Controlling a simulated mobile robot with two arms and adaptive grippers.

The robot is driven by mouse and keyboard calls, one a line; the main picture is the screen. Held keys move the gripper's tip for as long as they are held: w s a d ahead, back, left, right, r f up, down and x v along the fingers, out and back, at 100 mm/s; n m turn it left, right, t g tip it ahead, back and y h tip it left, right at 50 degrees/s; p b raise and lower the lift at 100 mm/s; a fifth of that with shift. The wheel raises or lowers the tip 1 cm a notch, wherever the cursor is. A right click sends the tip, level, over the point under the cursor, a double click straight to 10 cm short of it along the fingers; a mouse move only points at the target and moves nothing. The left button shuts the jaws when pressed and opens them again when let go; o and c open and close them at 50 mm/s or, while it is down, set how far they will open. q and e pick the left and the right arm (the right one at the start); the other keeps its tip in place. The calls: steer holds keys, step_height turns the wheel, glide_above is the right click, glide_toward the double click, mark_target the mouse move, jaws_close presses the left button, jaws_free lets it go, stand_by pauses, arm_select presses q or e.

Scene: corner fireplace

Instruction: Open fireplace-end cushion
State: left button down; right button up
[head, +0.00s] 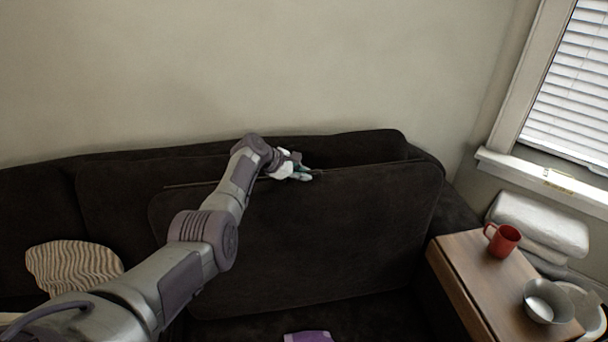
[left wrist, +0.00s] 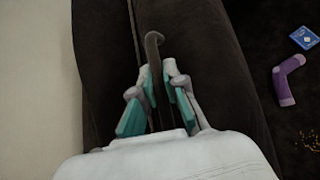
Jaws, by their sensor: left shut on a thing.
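The dark sofa cushion (head: 310,235) at the right end of the sofa is tilted forward, with a gap between its top edge and the sofa back (head: 350,148). My left gripper (head: 306,174) is at the cushion's top edge. In the left wrist view, the teal-padded fingers (left wrist: 160,85) are shut around a thin brown-grey handle (left wrist: 153,48) along that edge. The cushion's dark face (left wrist: 205,65) shows beside it. What lies behind the cushion is hidden in the head view. My right gripper is not in view.
A wooden side table (head: 470,275) at the right holds a red mug (head: 502,240) and a grey bowl (head: 548,300). White folded cloths (head: 540,222) are behind it. A striped pillow (head: 72,268) lies left. A purple sock (left wrist: 287,82) and blue packet (left wrist: 304,39) lie before the cushion.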

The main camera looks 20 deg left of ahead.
arm_select(q)
steer(key=c, duration=1.2)
jaws_free()
steer(key=shift+f, duration=0.1)
steer(key=v, duration=1.2)
